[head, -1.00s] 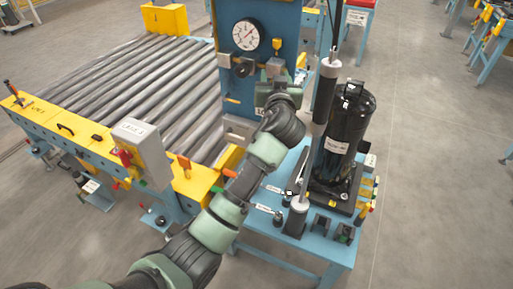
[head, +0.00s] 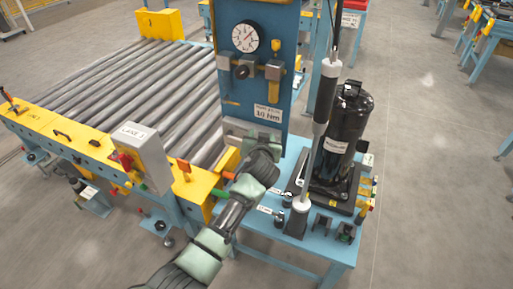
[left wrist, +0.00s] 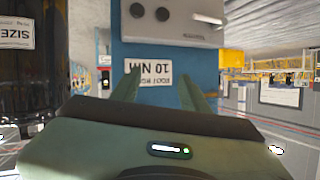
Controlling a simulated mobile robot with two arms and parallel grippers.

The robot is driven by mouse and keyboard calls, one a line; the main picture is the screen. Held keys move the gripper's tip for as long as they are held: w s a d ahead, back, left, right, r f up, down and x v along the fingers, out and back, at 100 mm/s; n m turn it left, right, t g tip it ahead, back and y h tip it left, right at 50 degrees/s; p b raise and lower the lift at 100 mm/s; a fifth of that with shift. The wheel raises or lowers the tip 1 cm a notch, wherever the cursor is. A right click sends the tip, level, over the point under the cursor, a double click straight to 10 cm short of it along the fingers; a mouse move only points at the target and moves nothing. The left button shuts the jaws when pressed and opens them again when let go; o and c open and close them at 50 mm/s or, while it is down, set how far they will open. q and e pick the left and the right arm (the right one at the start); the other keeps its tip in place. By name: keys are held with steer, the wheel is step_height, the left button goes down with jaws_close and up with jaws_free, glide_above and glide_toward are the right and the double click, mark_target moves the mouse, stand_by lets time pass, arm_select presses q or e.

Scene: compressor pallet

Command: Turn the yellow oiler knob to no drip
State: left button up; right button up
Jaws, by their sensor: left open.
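The oiler with a yellow knob (head: 276,46) is on the right of the blue panel (head: 262,95), below and right of the pressure gauge. It looks small in the head view, and its setting marks cannot be read. My left gripper (head: 249,130) is below the 10 Nm label (head: 267,114), well under the oiler and apart from it. In the left wrist view its two green fingers (left wrist: 158,82) are spread with nothing between them, facing the upside-down 10 Nm label (left wrist: 156,72). The oiler cannot be made out in that view. My right gripper is not in view.
A round gauge (head: 246,36) and a dark regulator knob (head: 241,72) are left of the oiler. A black compressor (head: 345,135) and an upright tool (head: 324,100) stand on the blue bench at right. A roller conveyor (head: 120,90) lies left.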

arm_select(q)
steer(key=shift+g, duration=0.3)
steer(key=shift+s+a+f, duration=0.15)
steer(key=shift+s+f, duration=0.05)
steer(key=shift+f, duration=0.45)
steer(key=shift+s+a+f, duration=0.15)
steer(key=shift+s+f, duration=0.05)
steer(key=shift+f, duration=0.4)
steer(key=shift+s+a+f, duration=0.15)
steer(key=shift+s+f, duration=0.05)
steer(key=shift+f, duration=0.45)
